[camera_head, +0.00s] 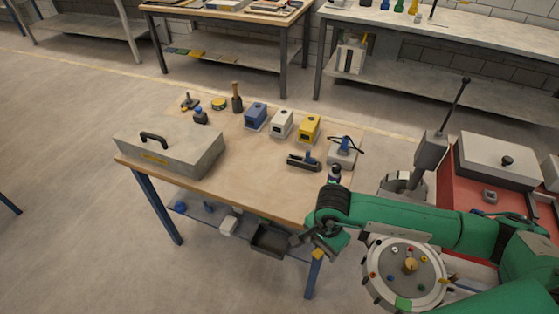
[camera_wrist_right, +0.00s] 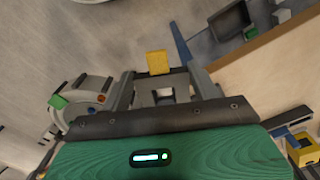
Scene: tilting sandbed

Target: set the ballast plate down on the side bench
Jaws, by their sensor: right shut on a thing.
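My right gripper (camera_head: 312,246) is shut on a small yellow block-like piece (camera_head: 317,254), which I take for the ballast plate. In the right wrist view the yellow piece (camera_wrist_right: 157,62) shows between and beyond the fingers (camera_wrist_right: 163,84). The gripper is just off the front right corner of the wooden-topped side bench (camera_head: 255,175), outside its edge, with floor behind it. The bench edge (camera_wrist_right: 255,45) and a blue leg show in the wrist view. How high the piece is relative to the top I cannot tell. My left gripper is out of view.
On the bench stand a grey box with a black handle (camera_head: 180,150), blue (camera_head: 255,115), white (camera_head: 281,123) and yellow (camera_head: 308,128) units, and a black tool (camera_head: 303,160). The front middle of the top is bare. A red table (camera_head: 460,185) is at right.

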